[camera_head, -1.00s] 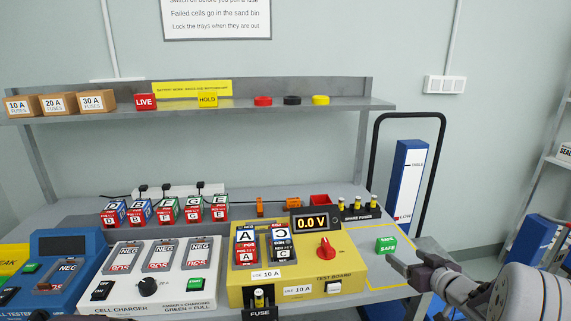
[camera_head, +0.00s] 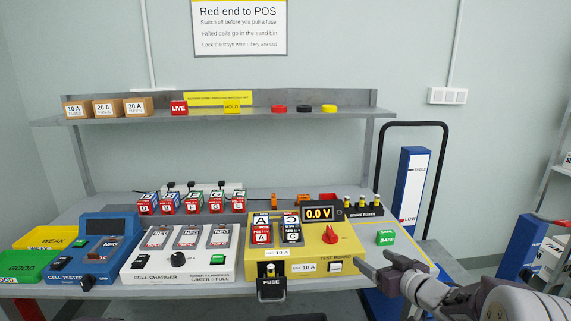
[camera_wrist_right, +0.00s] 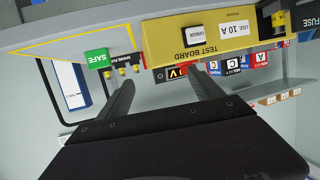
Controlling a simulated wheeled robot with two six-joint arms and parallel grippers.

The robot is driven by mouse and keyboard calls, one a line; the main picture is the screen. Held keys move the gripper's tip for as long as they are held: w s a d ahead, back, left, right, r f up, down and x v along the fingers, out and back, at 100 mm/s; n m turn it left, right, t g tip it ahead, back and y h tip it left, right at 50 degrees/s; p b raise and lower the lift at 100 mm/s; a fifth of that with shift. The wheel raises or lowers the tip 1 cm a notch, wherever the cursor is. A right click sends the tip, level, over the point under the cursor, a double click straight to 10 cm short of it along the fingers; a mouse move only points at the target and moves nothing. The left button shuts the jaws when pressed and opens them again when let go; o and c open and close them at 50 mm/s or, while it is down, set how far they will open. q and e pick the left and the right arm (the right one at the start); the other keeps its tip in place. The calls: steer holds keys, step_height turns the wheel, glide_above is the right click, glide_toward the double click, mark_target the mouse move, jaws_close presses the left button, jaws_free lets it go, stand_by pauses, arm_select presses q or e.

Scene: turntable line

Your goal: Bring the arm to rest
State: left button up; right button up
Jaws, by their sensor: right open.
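My right gripper (camera_head: 375,270) is at the lower right of the head view, in front of the bench's right part, with its jaws apart and nothing between them. In the right wrist view my right gripper (camera_wrist_right: 160,92) shows two dark, spread fingers. Beyond them is the yellow test board (camera_wrist_right: 204,44), seen upside down. In the head view the test board (camera_head: 294,257) stands left of the gripper, with cells A and C in it and its display reading 0.0 V. The green SAFE block (camera_head: 385,238) lies on the bench just behind the gripper. My left gripper does not show.
The cell charger (camera_head: 171,267) and blue cell tester (camera_head: 107,227) stand left of the test board. Several cells (camera_head: 190,204) stand in a row behind. A FUSE holder (camera_head: 271,290) hangs at the front. A shelf (camera_head: 215,116) spans above. A black-railed blue cart (camera_head: 411,195) stands right.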

steer(key=s+a+f+m+g+h, duration=0.1)
steer(key=s+a+f, duration=0.1)
steer(key=a, duration=0.4)
steer(key=s+f+m+g+h, duration=0.2)
steer(key=s+f+g, duration=0.3)
steer(key=s+f, duration=0.45)
steer(key=s+f+m+g+h, duration=0.1)
steer(key=s+f+g, duration=0.45)
steer(key=s, duration=0.65)
step_height(320, 180, up, 19)
steer(key=s+g+p, duration=0.1)
steer(key=s+p, duration=0.1)
steer(key=p, duration=1.7)
steer(key=shift+f+n, duration=0.15)
steer(key=shift+n, duration=0.15)
steer(key=shift+s, duration=0.1)
